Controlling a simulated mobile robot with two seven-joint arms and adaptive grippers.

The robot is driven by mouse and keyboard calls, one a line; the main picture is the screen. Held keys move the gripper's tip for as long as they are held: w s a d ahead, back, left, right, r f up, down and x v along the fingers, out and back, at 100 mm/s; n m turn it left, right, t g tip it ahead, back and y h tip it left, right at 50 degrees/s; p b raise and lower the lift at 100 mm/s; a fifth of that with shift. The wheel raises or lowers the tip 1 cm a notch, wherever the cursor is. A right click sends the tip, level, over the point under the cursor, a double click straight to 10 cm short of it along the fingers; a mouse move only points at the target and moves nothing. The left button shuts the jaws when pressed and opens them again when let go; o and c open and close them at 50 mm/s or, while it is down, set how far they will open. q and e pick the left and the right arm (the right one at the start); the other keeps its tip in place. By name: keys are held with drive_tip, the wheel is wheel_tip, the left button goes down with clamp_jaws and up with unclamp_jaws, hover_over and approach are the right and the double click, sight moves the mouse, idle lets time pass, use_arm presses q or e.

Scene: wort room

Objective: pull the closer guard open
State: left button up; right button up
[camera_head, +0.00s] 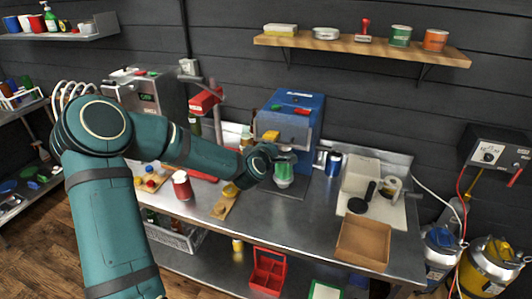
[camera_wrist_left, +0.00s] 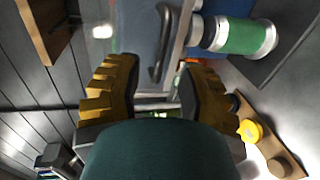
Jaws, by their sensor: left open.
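The blue closer (camera_head: 297,100) stands at the back of the steel bench. Its grey guard (camera_head: 290,128) is on the front and looks closed. In the left wrist view the guard's dark bar handle (camera_wrist_left: 163,45) stands just ahead of my fingers. A green and silver can (camera_head: 283,170) is under the closer; it also shows in the left wrist view (camera_wrist_left: 236,36). My left gripper (camera_wrist_left: 157,78) is open, with its two yellow fingers apart and the handle beyond the gap, not clearly touching. In the head view my wrist partly hides the guard's lower left.
A red and white can (camera_head: 182,185) and a wooden board (camera_head: 225,202) are on the bench left of the closer. A blue can (camera_head: 333,163), a white tray (camera_head: 362,172) and a cardboard box (camera_head: 362,244) are to its right. A wooden shelf (camera_head: 345,44) hangs above.

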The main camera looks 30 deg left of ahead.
use_arm(q)
drive_tip(key=v, duration=0.8)
drive_tip(key=shift+s, duration=0.3)
drive_tip(key=shift+d, duration=0.15)
drive_tip(key=s+d+f+m+g+h+b, duration=0.2)
drive_tip(key=d+f+m+g+h+b, duration=0.15)
drive_tip(key=d+f, duration=0.55)
drive_tip(key=s+d+f+m+g+h+b, duration=0.15)
drive_tip(key=d+f+m, duration=0.4)
drive_tip(key=f, duration=0.75)
drive_tip(key=s+d+f+m+g+h+b, duration=0.1)
drive_tip(key=s+d+f+m+g+b, duration=0.1)
drive_tip(key=s+d+f+m+g, duration=0.2)
drive_tip(key=s+d+f+m+g+h+b, duration=0.1)
drive_tip(key=s+d+f+m+g, duration=0.3)
drive_tip(key=s+f, duration=0.7)
wheel_tip(320, 180, down, 3)
drive_tip(key=d+m+b, duration=0.1)
drive_tip(key=d+m, duration=0.1)
drive_tip(key=d, duration=0.1)
drive_tip(key=shift+s, duration=0.3)
